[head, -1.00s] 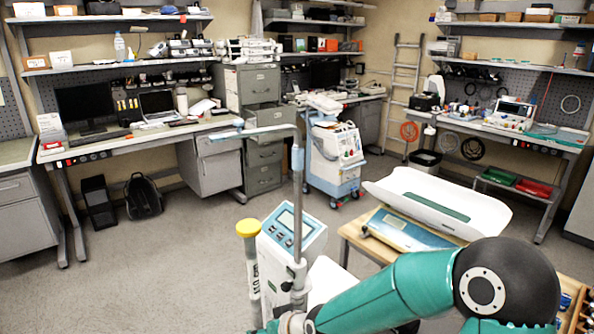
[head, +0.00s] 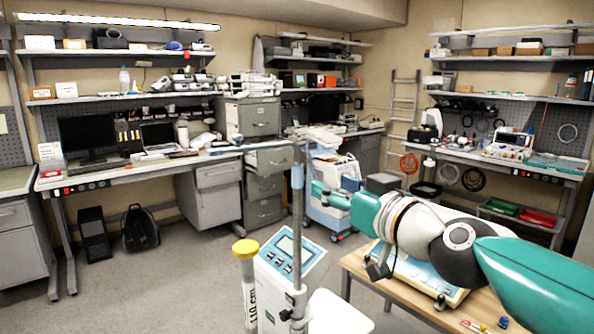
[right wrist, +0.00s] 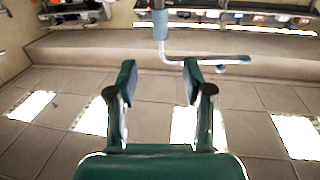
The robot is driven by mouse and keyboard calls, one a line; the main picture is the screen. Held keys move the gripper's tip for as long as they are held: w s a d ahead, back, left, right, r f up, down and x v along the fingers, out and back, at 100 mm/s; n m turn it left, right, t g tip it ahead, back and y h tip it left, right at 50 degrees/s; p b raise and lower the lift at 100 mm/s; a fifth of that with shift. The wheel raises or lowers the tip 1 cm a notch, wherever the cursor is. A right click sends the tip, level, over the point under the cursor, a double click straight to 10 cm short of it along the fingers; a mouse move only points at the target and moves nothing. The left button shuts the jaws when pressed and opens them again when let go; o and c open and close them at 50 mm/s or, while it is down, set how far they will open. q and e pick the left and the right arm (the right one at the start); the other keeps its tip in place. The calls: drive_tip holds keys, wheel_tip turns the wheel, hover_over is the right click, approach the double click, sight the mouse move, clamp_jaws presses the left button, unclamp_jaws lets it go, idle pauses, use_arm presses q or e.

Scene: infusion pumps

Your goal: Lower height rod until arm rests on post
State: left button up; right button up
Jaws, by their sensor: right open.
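The grey height rod (head: 298,225) stands upright on the scale column, with a blue sleeve (head: 297,177) near its top. Its thin horizontal arm (head: 258,146) points left, well above the yellow-capped post (head: 245,249), which stands beside the scale's display box (head: 291,250). My right gripper (head: 327,193) is open, just right of the rod below the sleeve. In the right wrist view, the open fingers of my right gripper (right wrist: 159,83) are empty. My left gripper is not in view.
A wooden table (head: 363,274) with a cream-and-blue device (head: 420,272) stands at the right, under my right arm. A wheeled machine (head: 332,190) and a filing cabinet (head: 264,185) stand behind. The floor at left (head: 150,285) is clear.

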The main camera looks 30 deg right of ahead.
sight(301, 170)
drive_tip(key=w, duration=0.8)
drive_tip(key=w+d, duration=0.1)
drive_tip(key=w, duration=0.3)
drive_tip(key=shift+w, duration=0.4)
